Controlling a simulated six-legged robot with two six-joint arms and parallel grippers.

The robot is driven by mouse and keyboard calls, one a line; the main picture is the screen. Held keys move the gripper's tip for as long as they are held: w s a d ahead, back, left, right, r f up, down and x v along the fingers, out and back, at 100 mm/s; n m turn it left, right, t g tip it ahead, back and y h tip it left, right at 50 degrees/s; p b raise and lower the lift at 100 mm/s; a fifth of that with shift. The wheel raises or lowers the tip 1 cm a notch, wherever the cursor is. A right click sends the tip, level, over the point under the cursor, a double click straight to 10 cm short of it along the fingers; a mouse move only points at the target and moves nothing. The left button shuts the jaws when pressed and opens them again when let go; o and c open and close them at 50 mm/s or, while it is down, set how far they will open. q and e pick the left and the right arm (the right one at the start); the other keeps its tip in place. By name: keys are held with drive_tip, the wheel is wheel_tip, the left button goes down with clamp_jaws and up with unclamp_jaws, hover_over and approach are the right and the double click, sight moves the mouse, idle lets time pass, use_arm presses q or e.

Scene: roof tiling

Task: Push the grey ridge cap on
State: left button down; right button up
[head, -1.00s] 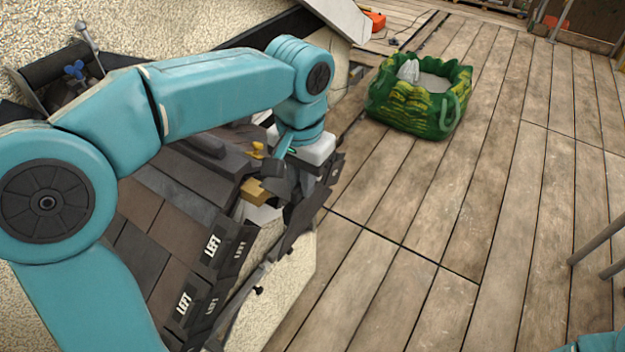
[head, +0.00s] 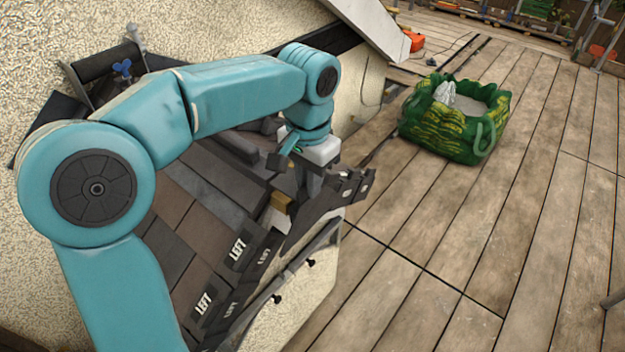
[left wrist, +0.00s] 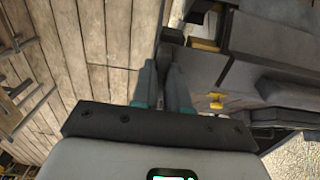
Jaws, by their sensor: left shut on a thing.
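My left gripper (head: 308,182) points down at the far end of the small tiled roof (head: 180,215). It is shut on a dark grey piece (head: 330,200) with a notched edge, which slants out past the roof's right side. I cannot tell whether this is the grey ridge cap. In the left wrist view my fingers (left wrist: 164,88) close around a narrow dark grey edge (left wrist: 166,58). Broad dark grey pieces (left wrist: 270,38) lie to the right of the fingers there. Contact between the held piece and the roof is hidden by the gripper. My right gripper is not in view.
Dark edge pieces marked LEFT (head: 238,250) run along the roof's near side. A yellowish block (head: 281,203) shows beside the gripper. A green bag (head: 455,118) stands on the plank floor (head: 430,225). The floor to the right is largely clear. A rough wall (head: 200,35) rises behind.

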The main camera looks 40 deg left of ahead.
sight(295, 185)
use_arm(q)
drive_tip(key=shift+s, duration=0.1)
drive_tip(key=shift+a, duration=0.1)
drive_tip(key=shift+a+r, duration=0.1)
drive_tip(key=shift+a, duration=0.2)
idle(0.4)
drive_tip(key=shift+a+p, duration=0.25)
drive_tip(key=shift+p, duration=0.05)
drive_tip(key=shift+a, duration=0.4)
idle(0.5)
drive_tip(key=shift+a+p, duration=0.3)
drive_tip(key=shift+a, duration=0.3)
